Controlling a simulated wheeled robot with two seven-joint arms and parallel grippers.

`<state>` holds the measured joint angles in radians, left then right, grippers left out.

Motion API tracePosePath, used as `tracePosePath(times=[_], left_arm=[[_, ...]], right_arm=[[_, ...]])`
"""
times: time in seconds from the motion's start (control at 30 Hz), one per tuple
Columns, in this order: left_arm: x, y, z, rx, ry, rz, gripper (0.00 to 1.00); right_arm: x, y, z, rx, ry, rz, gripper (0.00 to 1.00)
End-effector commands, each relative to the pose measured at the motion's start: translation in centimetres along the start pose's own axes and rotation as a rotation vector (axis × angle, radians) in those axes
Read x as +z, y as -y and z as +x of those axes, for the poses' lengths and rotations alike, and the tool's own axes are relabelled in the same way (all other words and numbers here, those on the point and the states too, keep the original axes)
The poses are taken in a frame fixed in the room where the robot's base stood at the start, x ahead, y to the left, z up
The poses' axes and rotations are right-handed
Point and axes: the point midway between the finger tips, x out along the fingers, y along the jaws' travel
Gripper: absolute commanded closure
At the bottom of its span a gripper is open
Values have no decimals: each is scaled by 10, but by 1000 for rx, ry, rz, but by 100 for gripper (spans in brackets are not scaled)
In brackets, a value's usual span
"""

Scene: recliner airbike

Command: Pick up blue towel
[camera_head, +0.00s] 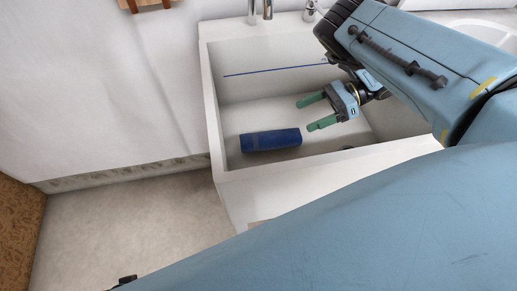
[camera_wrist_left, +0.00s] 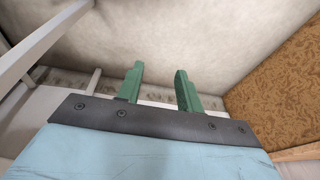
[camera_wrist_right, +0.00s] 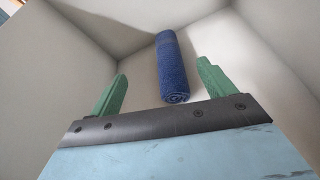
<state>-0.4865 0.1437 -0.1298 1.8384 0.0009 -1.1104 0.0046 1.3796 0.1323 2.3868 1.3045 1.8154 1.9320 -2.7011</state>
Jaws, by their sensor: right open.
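A rolled blue towel (camera_head: 270,140) lies on the floor of a deep white sink (camera_head: 216,125), near its left end. In the right wrist view the towel (camera_wrist_right: 172,68) lies ahead, between the lines of the two green fingers and apart from them. My right gripper (camera_head: 308,114) is open and empty, to the right of the towel and over the sink; it also shows in the right wrist view (camera_wrist_right: 160,85). My left gripper (camera_wrist_left: 157,85) shows in the left wrist view, with its fingers apart and nothing between them. In the head view the left gripper does not show.
A faucet (camera_head: 267,8) stands at the sink's back edge. The sink's high walls surround the towel. A white wall (camera_head: 95,85) is to the left, and bare floor (camera_head: 130,225) lies in front of it. A brown textured panel (camera_head: 20,225) stands at the far left.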

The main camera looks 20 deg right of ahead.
Motion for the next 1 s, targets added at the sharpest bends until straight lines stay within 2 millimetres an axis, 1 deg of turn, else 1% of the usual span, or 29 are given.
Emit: tracePosePath(times=[0.03,0.1,0.2,0.3,0.43,0.53,0.77,0.9,1.0], left_arm=[[-1,0,8,-2,-9,0,64],[-4,1,5,-5,-16,0,64],[-7,2,1,-8,-22,0,64],[-9,2,-3,-11,-27,0,64],[-10,3,-8,-12,-30,-1,64],[-12,2,-12,-10,-34,-1,64],[-15,-2,-25,-3,-43,-4,64],[-18,-6,-39,4,-54,-8,64],[-19,-8,-47,8,-59,-9,64]], right_arm=[[-18,5,7,0,0,0,18],[-29,8,12,0,0,0,18],[-42,11,17,0,0,0,18],[-50,13,20,0,-1,0,18],[-54,14,24,0,0,0,18],[-54,14,32,2,0,0,18],[-51,13,58,2,1,-1,18],[-49,10,80,2,0,0,18],[-49,10,91,1,-2,0,18]])
